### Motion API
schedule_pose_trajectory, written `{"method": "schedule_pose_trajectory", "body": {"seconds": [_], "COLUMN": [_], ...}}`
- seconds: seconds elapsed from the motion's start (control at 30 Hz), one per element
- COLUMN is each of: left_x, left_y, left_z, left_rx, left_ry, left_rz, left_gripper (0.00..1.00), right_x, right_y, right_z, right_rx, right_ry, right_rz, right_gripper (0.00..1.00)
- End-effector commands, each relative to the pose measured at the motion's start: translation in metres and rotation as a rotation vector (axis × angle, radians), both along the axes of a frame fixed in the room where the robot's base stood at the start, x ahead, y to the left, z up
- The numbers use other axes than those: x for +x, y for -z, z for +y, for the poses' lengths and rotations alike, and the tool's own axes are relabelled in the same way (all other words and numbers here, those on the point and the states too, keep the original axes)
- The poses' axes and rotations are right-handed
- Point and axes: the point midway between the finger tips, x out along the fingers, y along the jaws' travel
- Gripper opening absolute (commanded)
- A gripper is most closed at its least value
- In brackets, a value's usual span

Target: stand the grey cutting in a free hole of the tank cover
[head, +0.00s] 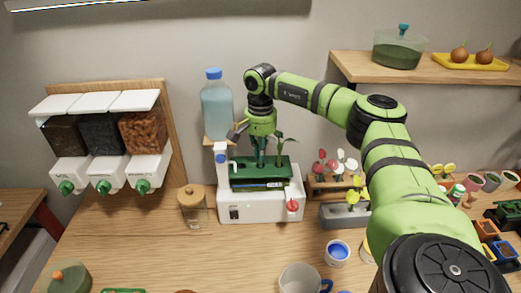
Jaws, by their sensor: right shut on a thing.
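The tank cover (246,166) is a green plate on the white hydroponic unit (240,206) near the table's back, in the head view. My right gripper (262,156) points down just over the cover, shut on the grey cutting (237,131). A dark grey leaf of it sticks out left of the fingers; its stem is mostly hidden by them. I cannot tell whether its lower end is in a hole. The cover's holes are too small to make out. My left gripper is not in view.
A blue water bottle (217,106) stands behind the unit at left. A lidded glass jar (192,208) is left of the unit, and a rack of small flowers (329,184) is close on its right. A mug (299,280) and a blue-filled cup (338,252) stand in front.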

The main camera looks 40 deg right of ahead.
Motion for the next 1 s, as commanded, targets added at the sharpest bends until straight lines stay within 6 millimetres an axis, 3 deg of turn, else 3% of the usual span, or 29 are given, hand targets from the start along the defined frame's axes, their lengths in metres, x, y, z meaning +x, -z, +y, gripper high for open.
{"method": "schedule_pose_trajectory", "body": {"seconds": [0.5, 0.97, 1.0], "left_x": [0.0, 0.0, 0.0], "left_y": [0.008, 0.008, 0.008], "left_z": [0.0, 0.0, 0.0], "left_rx": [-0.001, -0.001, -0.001], "left_ry": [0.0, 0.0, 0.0], "left_rz": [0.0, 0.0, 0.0], "left_gripper": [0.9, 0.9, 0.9], "right_x": [0.0, 0.0, 0.0], "right_y": [0.014, 0.015, 0.015], "right_z": [0.0, 0.0, 0.0], "right_rx": [-0.001, 0.0, 0.0], "right_ry": [0.0, 0.0, 0.0], "right_rz": [0.001, 0.0, 0.0], "right_gripper": [0.0, 0.0, 0.12]}}
